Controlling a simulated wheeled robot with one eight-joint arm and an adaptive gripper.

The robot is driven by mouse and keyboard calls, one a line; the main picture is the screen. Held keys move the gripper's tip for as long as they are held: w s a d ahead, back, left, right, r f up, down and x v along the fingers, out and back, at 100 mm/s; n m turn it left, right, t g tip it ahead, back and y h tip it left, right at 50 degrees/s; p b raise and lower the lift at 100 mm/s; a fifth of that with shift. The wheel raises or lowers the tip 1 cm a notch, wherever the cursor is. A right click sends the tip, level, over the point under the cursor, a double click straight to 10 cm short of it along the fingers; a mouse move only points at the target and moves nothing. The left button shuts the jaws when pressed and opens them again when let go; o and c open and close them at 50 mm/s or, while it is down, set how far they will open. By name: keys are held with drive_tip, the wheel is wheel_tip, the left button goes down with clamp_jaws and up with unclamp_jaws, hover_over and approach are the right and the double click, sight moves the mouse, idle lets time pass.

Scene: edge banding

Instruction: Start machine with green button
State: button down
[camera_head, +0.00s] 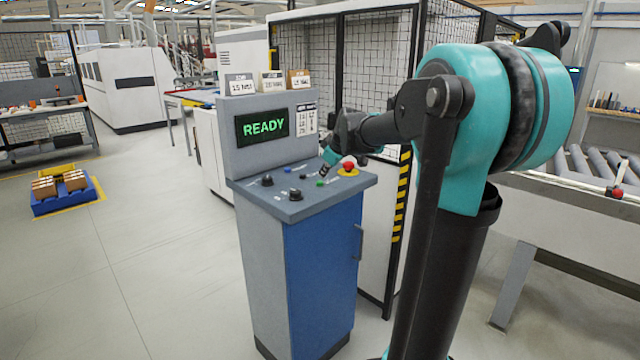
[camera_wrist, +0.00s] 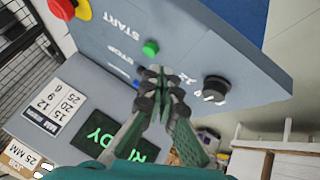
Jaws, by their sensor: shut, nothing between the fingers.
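The control console (camera_head: 258,205) is a grey and blue cabinet with a sloped button panel. Its screen (camera_head: 262,126) reads READY in green. The green button (camera_head: 320,183) sits near the panel's front right; in the wrist view it (camera_wrist: 150,48) is beside the word START. My gripper (camera_head: 324,168) hangs over the panel with its fingertips pointing down. In the wrist view my gripper (camera_wrist: 160,85) is shut and empty, and its fingertips appear just short of the green button in the picture. I see no contact with the button. The exact height above the panel is hard to tell.
A red emergency stop (camera_head: 348,166) on a yellow base is right of the green button. Black knobs (camera_head: 267,180) and a small blue button (camera_wrist: 137,84) are also on the panel. A mesh fence (camera_head: 365,60) stands behind.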

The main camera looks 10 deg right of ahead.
sight(320, 183)
drive_tip(key=w+r+n+t, duration=0.1)
drive_tip(key=w+r+n, duration=0.1)
drive_tip(key=w+r, duration=0.4)
drive_tip(key=shift+w+a, duration=0.15)
drive_tip(key=shift+w, duration=0.2)
drive_tip(key=shift+f, duration=4.35)
drive_tip(key=shift+f, duration=0.15)
drive_tip(key=shift+f, duration=0.25)
